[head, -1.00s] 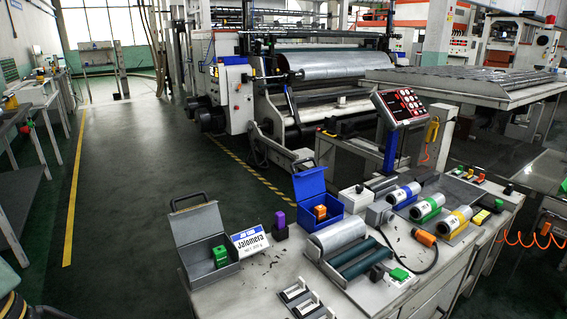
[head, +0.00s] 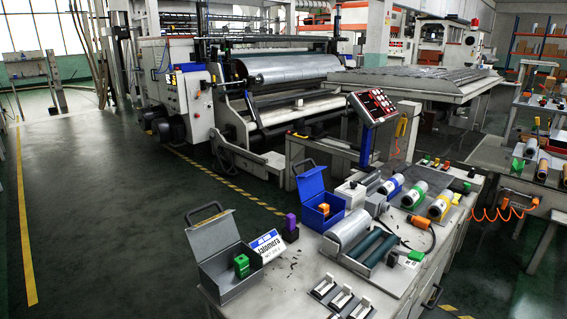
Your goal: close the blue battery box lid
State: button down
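The blue battery box (head: 318,213) stands on the bench, just right of the middle of the head view. Its lid (head: 309,182) is raised open at the back, with a dark handle on top. An orange block (head: 323,209) sits inside the box. My gripper is not in this view.
A grey box (head: 223,268) with its lid open and a green block inside stands at the bench's left end. A purple block (head: 290,224), a white Jalomera sign (head: 265,246), rollers (head: 368,246) and colored cylinders (head: 413,195) crowd the bench (head: 296,288). The floor (head: 110,215) on the left is clear.

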aim_at(310, 183)
jog(key=i+j, duration=0.1)
jog(key=j, duration=0.3)
jog(key=i+j+z, duration=0.15)
jog(key=j, duration=0.65)
jog(key=i+j+z, duration=0.1)
jog(key=i+j, duration=0.4)
jog(key=i, duration=0.15)
jog(key=i+j+z, duration=0.15)
jog(key=i+j, duration=0.35)
jog(key=i, duration=0.1)
